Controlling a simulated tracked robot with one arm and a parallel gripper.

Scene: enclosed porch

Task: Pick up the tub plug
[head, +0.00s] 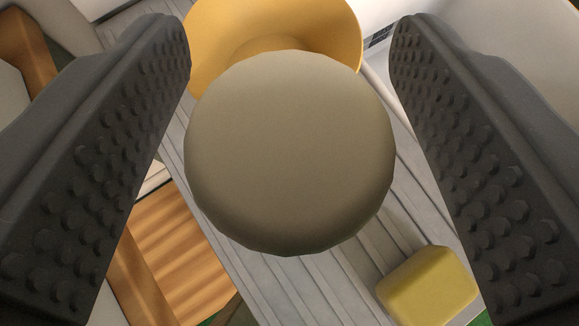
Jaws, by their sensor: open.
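A round, smooth grey-beige disc (290,155), which looks like the tub plug, fills the middle of the head view. My gripper (290,45) is open, with one dark studded finger on each side of the disc. A narrow gap shows between the disc and the left finger at its top, and the right finger also stands apart from it. The disc's underside and what it rests on are hidden.
A yellow-orange bowl-like thing (335,28) is partly hidden behind the disc at the top. A yellow block (430,288) lies at the lower right on a grey slatted surface (300,285). Brown wooden slats (180,250) show at the lower left.

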